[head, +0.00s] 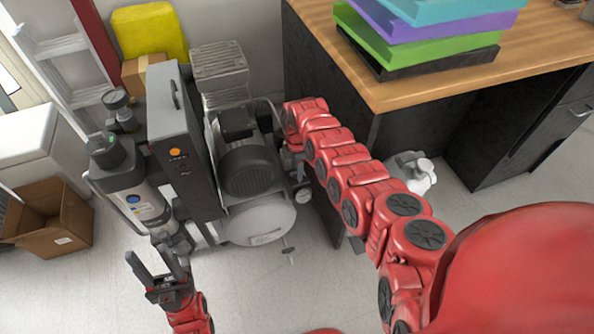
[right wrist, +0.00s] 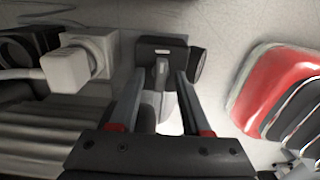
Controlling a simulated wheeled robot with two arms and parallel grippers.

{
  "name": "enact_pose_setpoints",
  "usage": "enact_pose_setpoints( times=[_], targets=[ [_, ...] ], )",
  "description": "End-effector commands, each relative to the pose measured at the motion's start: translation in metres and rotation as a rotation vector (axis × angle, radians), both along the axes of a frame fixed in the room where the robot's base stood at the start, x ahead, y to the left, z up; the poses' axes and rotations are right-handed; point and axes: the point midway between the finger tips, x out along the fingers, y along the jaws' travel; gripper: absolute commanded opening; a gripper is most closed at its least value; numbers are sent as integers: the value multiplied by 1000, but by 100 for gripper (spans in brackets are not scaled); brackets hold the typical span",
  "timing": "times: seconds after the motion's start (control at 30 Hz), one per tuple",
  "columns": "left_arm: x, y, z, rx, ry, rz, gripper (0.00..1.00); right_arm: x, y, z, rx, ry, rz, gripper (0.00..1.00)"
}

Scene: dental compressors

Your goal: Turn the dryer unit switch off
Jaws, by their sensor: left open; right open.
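The compressor stands at the centre of the head view, with a dark motor (head: 248,170) above a pale tank (head: 258,220). A tall dark grey cabinet with an orange light (head: 180,160) stands to its left. In the right wrist view, a small black box (right wrist: 160,47) carries a grey lever (right wrist: 161,75), apparently the switch. My right gripper (right wrist: 159,84) is open, its fingers on either side of the lever; contact cannot be told. In the head view its fingers are hidden beside the compressor. My left gripper (head: 160,268) is open and empty, in front of the cylindrical unit (head: 140,200).
A wooden-topped desk (head: 420,95) with stacked coloured trays stands at the right, close to my right arm. A cardboard box (head: 50,222) sits at the left. A white bottle (head: 412,172) stands by the desk. In the right wrist view, a white plug-like block (right wrist: 80,65) lies left of the fingers.

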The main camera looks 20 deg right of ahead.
Motion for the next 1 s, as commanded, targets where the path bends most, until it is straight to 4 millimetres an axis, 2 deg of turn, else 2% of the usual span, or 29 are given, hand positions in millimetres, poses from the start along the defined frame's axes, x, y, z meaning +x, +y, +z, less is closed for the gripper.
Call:
enact_pose_setpoints(
  times=[0.23, 0.5, 1.0],
  targets=[
    [0, 0, 0, 0, 0, 0, 50, 0, 0, -1, 0, 1, 1, 48],
    [0, 0, 0, 0, 0, 0, 50, 0, 0, -1, 0, 1, 1, 0],
    [0, 0, 2, 0, 0, 0, 50, -1, 1, 0, 0, 2, -34, 0]
  ],
)
